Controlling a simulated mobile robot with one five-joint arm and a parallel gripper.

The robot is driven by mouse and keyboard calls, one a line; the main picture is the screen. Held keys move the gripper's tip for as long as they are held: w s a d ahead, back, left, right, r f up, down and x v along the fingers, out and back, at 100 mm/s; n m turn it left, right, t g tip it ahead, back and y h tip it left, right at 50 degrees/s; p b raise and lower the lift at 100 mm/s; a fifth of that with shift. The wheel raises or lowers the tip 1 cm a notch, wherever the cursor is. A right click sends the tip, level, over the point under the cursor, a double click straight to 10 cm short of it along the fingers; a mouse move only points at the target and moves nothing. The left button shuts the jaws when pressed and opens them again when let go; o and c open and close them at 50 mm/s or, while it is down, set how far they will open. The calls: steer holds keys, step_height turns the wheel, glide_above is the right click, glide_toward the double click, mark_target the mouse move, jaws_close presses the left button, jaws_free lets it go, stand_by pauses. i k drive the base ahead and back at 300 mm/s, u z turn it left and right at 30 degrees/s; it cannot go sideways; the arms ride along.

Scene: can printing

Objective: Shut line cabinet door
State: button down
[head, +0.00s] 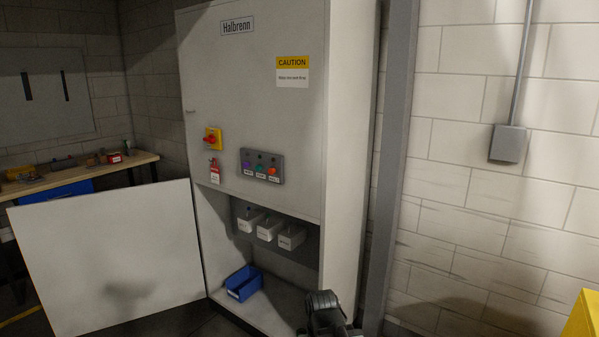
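The line cabinet (255,110) is a tall pale grey cabinet labelled Halbrenn. Its lower door (110,258) is a flat pale panel swung wide open to the left, hinged at the left side of the lower opening. Inside that opening, several small white boxes (268,230) sit on a dark shelf, and a blue bin (243,283) sits on the floor of the compartment. My gripper (325,312) shows as a dark shape at the bottom edge, in front of the cabinet's right side and well apart from the door. Its fingers cannot be made out.
A red and yellow switch (212,138), a red tag and a button panel (261,166) are on the cabinet front. A workbench (75,179) stands behind the door at left. A grey post (394,150) and block wall are at right. A yellow object (583,318) is at lower right.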

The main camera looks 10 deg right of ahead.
mark_target(95, 261)
steer(key=z, duration=0.15)
steer(key=i, duration=1)
steer(key=u, duration=0.1)
